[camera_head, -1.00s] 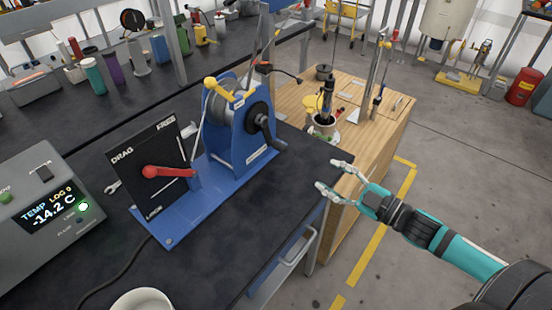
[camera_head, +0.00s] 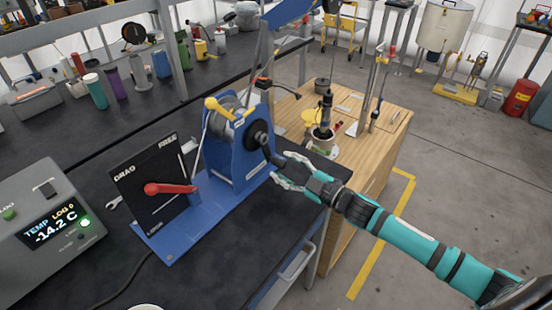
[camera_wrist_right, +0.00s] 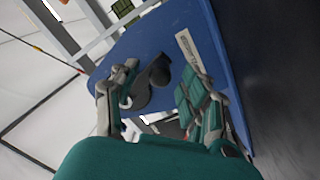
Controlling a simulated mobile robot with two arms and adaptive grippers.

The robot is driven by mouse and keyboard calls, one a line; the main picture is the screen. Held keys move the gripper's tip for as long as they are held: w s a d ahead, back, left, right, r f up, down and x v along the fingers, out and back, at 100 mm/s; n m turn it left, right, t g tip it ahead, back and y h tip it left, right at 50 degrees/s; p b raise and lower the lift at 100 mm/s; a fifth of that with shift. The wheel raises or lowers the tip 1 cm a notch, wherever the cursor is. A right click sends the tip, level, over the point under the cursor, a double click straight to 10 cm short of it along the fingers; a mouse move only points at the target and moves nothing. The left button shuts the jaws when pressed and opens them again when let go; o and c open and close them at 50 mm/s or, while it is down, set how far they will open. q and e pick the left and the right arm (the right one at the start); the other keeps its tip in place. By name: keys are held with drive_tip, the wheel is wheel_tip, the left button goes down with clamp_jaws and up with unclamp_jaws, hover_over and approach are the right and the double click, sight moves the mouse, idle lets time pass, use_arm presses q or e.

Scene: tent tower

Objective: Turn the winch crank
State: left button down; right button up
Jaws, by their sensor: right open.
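The blue winch (camera_head: 226,165) stands on the dark bench, with a grey drum and a yellow lever on top. Its black crank (camera_head: 261,142) is on the right face, its arm reaching down toward my right gripper. My right gripper (camera_head: 280,170) is open at the crank's outer end, and its fingers hide part of it. In the right wrist view the black crank (camera_wrist_right: 152,80) lies between the spread fingers (camera_wrist_right: 150,100), in front of the blue side plate. I cannot tell whether the fingers touch it. My left gripper is out of view.
A black drag panel (camera_head: 150,185) with a red lever (camera_head: 170,189) stands left of the winch. A grey temperature box (camera_head: 40,235) is at far left. A wooden table (camera_head: 375,165) with tools stands behind my right gripper. The front bench top is mostly clear.

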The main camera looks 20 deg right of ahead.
drive_tip(key=shift+x, duration=1.85)
drive_tip(key=shift+a, duration=0.1)
clamp_jaws()
drive_tip(key=shift+p, duration=0.3)
